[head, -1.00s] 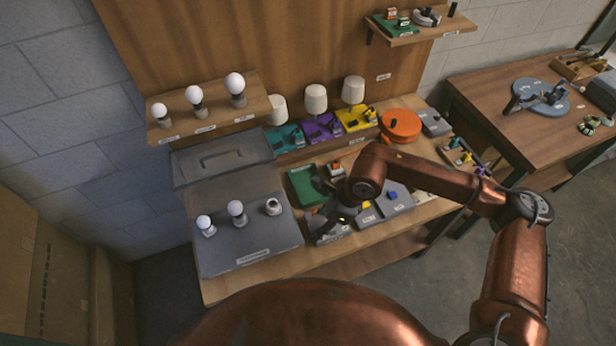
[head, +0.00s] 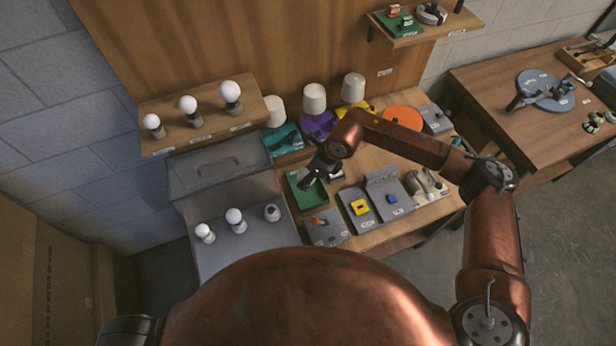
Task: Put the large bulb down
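Three white round bulbs stand on the wooden wall shelf at the upper left; the large bulb (head: 230,90) is the rightmost. I cannot tell whether this fitting is a bulb. My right gripper (head: 306,184) hangs over the green tray (head: 313,200), right of the case and apart from the bulbs. Its fingers are small and dark; I see no bulb in it and cannot tell its opening. My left gripper is out of view.
Grey trays with an orange (head: 317,221), a yellow (head: 360,207) and a blue piece (head: 392,198) lie on the bench. Lamp shades (head: 314,97) stand behind teal, purple and yellow trays. An orange disc (head: 402,117) lies at the back right.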

